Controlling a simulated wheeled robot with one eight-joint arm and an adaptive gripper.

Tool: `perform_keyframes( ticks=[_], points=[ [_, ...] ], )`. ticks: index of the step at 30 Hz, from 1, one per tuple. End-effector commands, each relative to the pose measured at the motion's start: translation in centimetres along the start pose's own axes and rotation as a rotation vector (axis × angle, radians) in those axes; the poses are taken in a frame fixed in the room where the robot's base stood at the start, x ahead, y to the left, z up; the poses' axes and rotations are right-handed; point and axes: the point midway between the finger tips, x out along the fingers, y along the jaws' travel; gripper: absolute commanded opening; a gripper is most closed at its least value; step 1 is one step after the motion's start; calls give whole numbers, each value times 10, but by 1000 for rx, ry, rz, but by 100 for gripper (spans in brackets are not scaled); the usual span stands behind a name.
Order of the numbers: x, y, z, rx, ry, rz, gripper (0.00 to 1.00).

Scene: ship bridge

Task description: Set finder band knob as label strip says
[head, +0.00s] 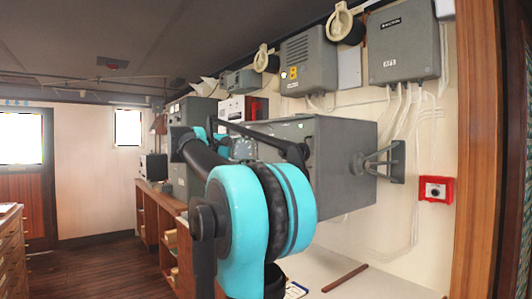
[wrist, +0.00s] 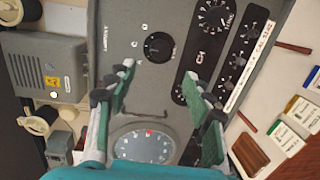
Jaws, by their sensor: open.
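The grey finder cabinet (head: 335,150) is fixed to the wall at right of centre in the head view; my arm hides part of it. In the wrist view its grey panel (wrist: 130,25) fills the middle. A round black knob (wrist: 158,46) with small white marks around it sits on the panel; I cannot tell for sure that it is the band knob. A white label strip (wrist: 248,66) runs slantwise beside the right-hand dials; its text is too small to read surely. My gripper (wrist: 158,75) is open and empty, its fingers apart, with the knob beyond the fingertips.
A round dial (wrist: 143,147) shows between the fingers. Several smaller knobs (wrist: 236,61) line the black strips to the right. A white counter (head: 385,285) holds a brown rod (head: 345,278). Coloured cards (wrist: 299,108) and a brown block (wrist: 250,155) lie beside the panel.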

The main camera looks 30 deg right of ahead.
Motion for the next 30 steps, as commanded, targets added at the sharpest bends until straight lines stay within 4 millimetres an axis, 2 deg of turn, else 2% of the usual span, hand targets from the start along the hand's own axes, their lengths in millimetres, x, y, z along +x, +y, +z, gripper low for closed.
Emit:
perform_keyframes(
  ticks=[3, 7, 24, 26, 29, 30],
  points=[
    [-15, 0, 0, 0, 2, 0, 52],
    [-22, 0, 0, 0, 0, 0, 52],
    [-23, -2, 0, 1, 0, -4, 52],
    [-23, -10, 0, 1, 4, -19, 52],
    [-23, -45, 1, 3, 21, -84, 52],
    [-23, -66, 1, 4, 31, -123, 52]
  ],
)
